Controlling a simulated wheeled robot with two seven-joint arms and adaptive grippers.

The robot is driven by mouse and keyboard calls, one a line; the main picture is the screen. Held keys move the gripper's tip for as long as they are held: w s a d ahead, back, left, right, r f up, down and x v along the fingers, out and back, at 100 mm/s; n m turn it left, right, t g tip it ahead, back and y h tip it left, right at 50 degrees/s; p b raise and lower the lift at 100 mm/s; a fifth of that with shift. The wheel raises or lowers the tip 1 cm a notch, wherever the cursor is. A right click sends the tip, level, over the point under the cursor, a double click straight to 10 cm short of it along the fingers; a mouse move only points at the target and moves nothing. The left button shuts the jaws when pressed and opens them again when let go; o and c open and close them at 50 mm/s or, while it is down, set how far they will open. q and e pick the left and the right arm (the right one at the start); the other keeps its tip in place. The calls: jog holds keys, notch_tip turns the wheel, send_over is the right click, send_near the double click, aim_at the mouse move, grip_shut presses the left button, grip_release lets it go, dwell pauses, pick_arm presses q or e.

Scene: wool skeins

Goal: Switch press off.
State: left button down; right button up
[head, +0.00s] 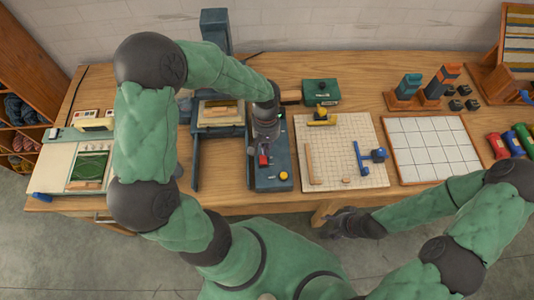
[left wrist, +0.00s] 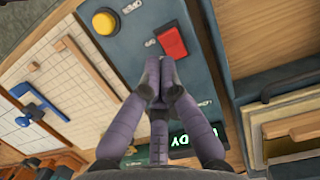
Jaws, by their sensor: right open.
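The press (head: 221,110) is a dark blue-grey machine at the middle back of the table. Its control panel (head: 270,181) carries a red rocker switch (head: 264,160) and a round yellow button (head: 283,175). In the left wrist view, the red switch (left wrist: 171,41) lies just beyond my left gripper (left wrist: 158,72), whose fingertips are together and empty. I cannot tell whether they touch the panel. A lit green display (left wrist: 197,140) is partly hidden by a finger; "DY" shows. In the head view, my left gripper (head: 264,146) is over the panel. My right gripper (head: 328,226) is open before the table's front edge.
A gridded board (head: 340,130) with wooden strips and blue and yellow tools lies right of the panel. A white tiled board (head: 430,145) is farther right. A dark green box (head: 321,91) stands behind. A cream device (head: 75,165) sits at the left.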

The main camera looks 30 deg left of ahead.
aim_at(263, 164)
pick_arm(q)
jog(key=d+p+v, duration=0.1)
jog(key=v, duration=0.8)
jog(key=shift+a, duration=0.4)
pick_arm(e)
jog(key=shift+w+r, duration=0.1)
jog(key=shift+r, duration=0.6)
pick_arm(q)
jog(key=shift+m, duration=0.3)
jog(key=a+m, duration=0.1)
jog(key=m, duration=0.5)
jog(key=m+g+b, duration=0.1)
jog(key=m, duration=0.4)
jog(key=w+a+m+b, duration=0.1)
jog(key=m, duration=0.5)
jog(key=shift+a+m+h, duration=0.3)
jog(key=shift+h, duration=0.1)
pick_arm(e)
jog(key=shift+w+a+f, duration=0.25)
jog(key=shift+a+f, duration=0.05)
jog(key=shift+f, duration=0.25)
jog(key=shift+w+a+f, duration=0.25)
jog(key=shift+a+f, duration=0.05)
jog(key=shift+f, duration=0.25)
pick_arm(q)
jog(key=shift+f, duration=0.1)
